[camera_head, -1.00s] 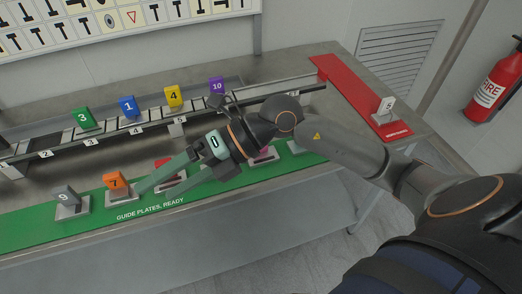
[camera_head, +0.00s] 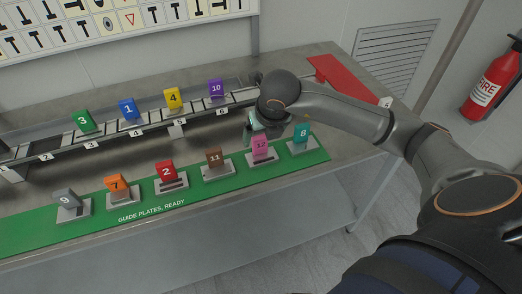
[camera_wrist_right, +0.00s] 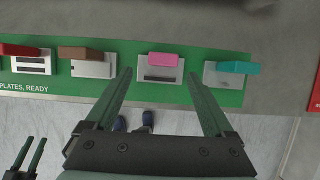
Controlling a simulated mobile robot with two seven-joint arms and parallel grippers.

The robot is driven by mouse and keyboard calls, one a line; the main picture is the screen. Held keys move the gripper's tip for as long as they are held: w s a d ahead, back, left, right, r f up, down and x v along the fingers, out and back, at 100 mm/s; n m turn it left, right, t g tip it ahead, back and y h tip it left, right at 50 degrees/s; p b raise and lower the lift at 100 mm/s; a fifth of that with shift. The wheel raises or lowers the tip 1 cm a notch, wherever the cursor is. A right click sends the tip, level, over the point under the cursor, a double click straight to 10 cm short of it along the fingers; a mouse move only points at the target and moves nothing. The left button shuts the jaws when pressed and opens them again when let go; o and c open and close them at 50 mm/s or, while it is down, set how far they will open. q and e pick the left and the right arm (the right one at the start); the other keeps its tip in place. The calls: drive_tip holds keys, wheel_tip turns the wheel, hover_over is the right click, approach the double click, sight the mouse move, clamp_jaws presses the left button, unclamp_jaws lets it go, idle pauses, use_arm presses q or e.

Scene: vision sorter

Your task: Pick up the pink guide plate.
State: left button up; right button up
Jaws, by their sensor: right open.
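The pink guide plate (camera_head: 261,145), marked 12, stands upright in a grey holder (camera_head: 262,159) on the green mat, between the brown plate 11 and the teal plate 8. In the right wrist view its top edge (camera_wrist_right: 163,59) shows beyond and between my right fingertips. My right gripper (camera_wrist_right: 160,73) is open and empty, apart from the plate. In the head view this gripper (camera_head: 249,130) is partly hidden by its own wrist, just behind the pink plate. My left gripper (camera_wrist_right: 37,138) shows small at the lower left of the right wrist view, its fingers apart and empty.
Brown plate 11 (camera_head: 214,156) and teal plate 8 (camera_head: 302,133) stand close on either side. Red, orange and grey plates follow leftward along the green mat (camera_head: 150,212). A rail (camera_head: 107,138) with several numbered plates runs behind. A red strip (camera_head: 333,72) lies at the right.

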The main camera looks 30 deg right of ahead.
sight(261, 143)
drive_tip(key=shift+p+x, duration=0.55)
drive_tip(key=shift+x, duration=2.4)
drive_tip(key=shift+d, duration=0.15)
clamp_jaws()
